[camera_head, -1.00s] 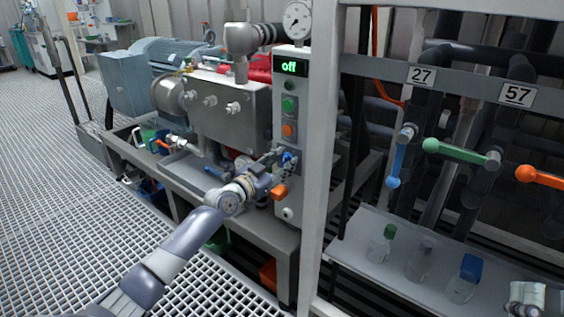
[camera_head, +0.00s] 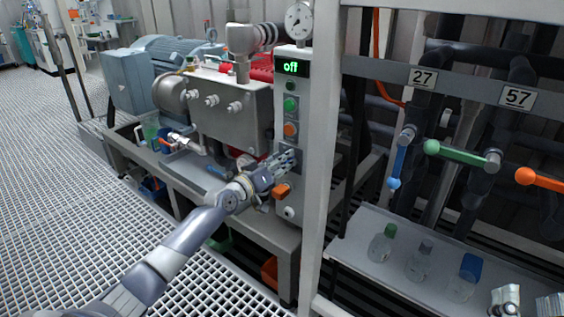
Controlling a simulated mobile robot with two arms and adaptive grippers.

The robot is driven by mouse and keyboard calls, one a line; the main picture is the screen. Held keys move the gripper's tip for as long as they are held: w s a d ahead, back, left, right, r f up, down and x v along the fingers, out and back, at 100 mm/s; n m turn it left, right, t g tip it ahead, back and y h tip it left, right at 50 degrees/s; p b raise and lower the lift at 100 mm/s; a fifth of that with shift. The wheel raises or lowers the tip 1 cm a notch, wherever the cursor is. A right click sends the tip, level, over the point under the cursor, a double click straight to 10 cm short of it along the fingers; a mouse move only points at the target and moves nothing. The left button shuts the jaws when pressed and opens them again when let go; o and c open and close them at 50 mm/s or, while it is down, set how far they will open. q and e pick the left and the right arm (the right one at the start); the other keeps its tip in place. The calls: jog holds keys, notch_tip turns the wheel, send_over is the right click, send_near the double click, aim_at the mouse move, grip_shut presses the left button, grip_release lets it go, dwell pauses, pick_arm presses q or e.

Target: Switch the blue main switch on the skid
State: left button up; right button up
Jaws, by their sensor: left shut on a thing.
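The skid's grey control panel (camera_head: 291,105) stands upright at the picture's middle. Below are a green button (camera_head: 290,104) and an orange button (camera_head: 290,130). My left gripper (camera_head: 285,160) reaches the panel just below these buttons and is shut on the blue main switch, which its fingers hide almost fully. An orange handle (camera_head: 282,191) sits just below the gripper. Pale parts of my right gripper (camera_head: 528,302) show at the bottom right edge, mostly cut off, away from the panel.
A grey frame post (camera_head: 320,150) stands close to the panel's right. Beyond it are blue (camera_head: 397,165), green (camera_head: 455,152) and orange (camera_head: 540,179) valve levers. A shelf (camera_head: 350,250) below holds several bottles. A pressure gauge (camera_head: 299,20) is above the panel. Floor grating (camera_head: 60,200) at left is clear.

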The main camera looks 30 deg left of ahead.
dwell(0.5)
pick_arm(q)
jog(key=o, duration=1)
jog(key=s, duration=0.8)
jog(key=s+a, duration=0.1)
jog(key=s, duration=0.3)
